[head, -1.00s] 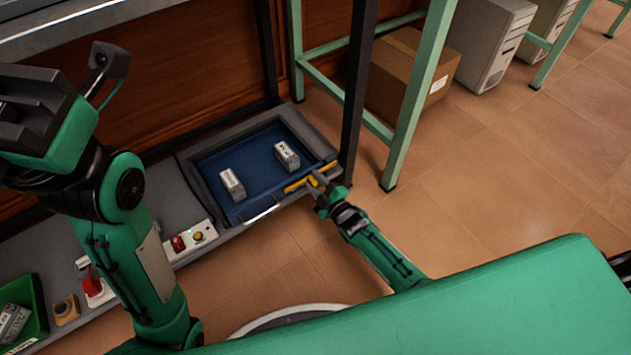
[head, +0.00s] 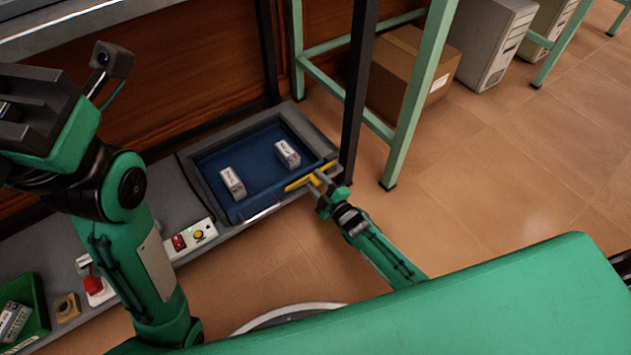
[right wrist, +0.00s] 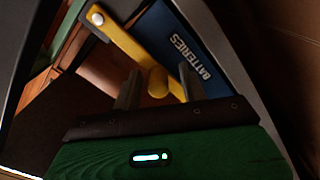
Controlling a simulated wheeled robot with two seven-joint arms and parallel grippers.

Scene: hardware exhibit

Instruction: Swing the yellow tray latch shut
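The yellow latch (head: 297,185) is a bar at the front right corner of the blue tray (head: 258,197), which lies in a grey frame. In the right wrist view, the latch (right wrist: 128,43) slants down from a pivot, with a round yellow knob (right wrist: 157,80). My right gripper (head: 318,181) is at the latch in the head view. In the wrist view, my right gripper's fingers (right wrist: 158,90) stand apart on either side of the knob, with visible gaps. Whether either finger touches it is unclear. My left arm shows at the left, but its fingers are not visible.
Two white battery boxes (head: 232,183) (head: 287,154) sit in the tray. A switch panel (head: 190,240) and a green bin (head: 25,310) are to the left. A dark post (head: 357,100) stands just behind my right gripper. Open floor (head: 480,200) lies to the right.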

